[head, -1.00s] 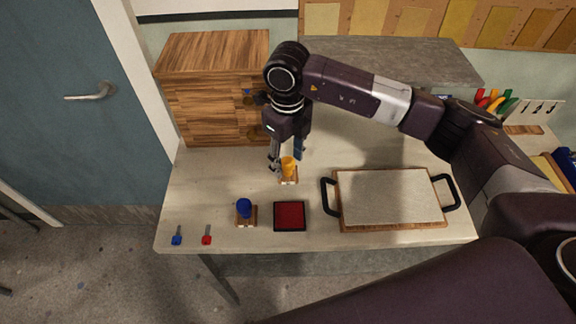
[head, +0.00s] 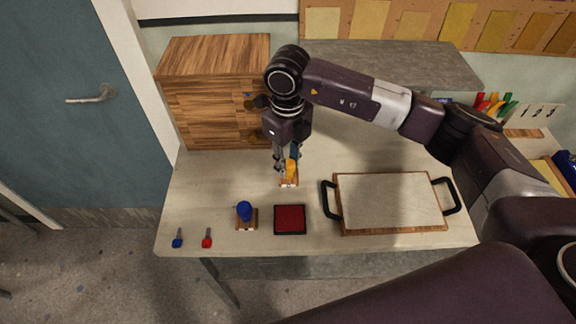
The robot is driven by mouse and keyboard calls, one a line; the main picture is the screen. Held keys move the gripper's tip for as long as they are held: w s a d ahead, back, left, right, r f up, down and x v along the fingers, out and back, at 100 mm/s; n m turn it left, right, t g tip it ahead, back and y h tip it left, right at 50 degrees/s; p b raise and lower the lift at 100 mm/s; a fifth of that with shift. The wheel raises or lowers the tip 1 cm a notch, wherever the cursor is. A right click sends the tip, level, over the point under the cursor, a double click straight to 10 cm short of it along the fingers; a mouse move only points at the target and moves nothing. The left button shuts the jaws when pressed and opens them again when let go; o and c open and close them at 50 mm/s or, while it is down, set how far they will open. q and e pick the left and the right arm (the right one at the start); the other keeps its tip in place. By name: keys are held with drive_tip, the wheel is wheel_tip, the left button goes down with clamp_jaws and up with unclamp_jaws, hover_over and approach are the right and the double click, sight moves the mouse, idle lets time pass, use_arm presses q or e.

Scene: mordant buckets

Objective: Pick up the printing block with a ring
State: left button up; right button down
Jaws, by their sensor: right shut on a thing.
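A printing block with a yellow knob (head: 291,167) and a light wooden base stands on the table, behind the red pad. My right gripper (head: 286,168) points down and is shut on its yellow knob. The base shows below the fingers and appears to be still on the tabletop. A second printing block with a blue knob (head: 245,211) stands to the front left, apart from the gripper. I cannot make out a ring mark on either block. My left gripper is out of view.
A red ink pad (head: 289,219) lies in front of the held block. A board with black handles (head: 388,201) is at right. A blue key-like item (head: 178,239) and a red one (head: 207,239) lie front left. A wooden drawer cabinet (head: 205,85) stands behind.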

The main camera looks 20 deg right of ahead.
wheel_tip(320, 180, up, 10)
drive_tip(key=b, duration=0.3)
drive_tip(key=shift+w+r, duration=0.1)
drive_tip(key=shift+r, duration=0.1)
wheel_tip(320, 180, up, 10)
drive_tip(key=f, duration=0.1)
hover_over(288, 162)
drive_tip(key=shift+r, duration=0.25)
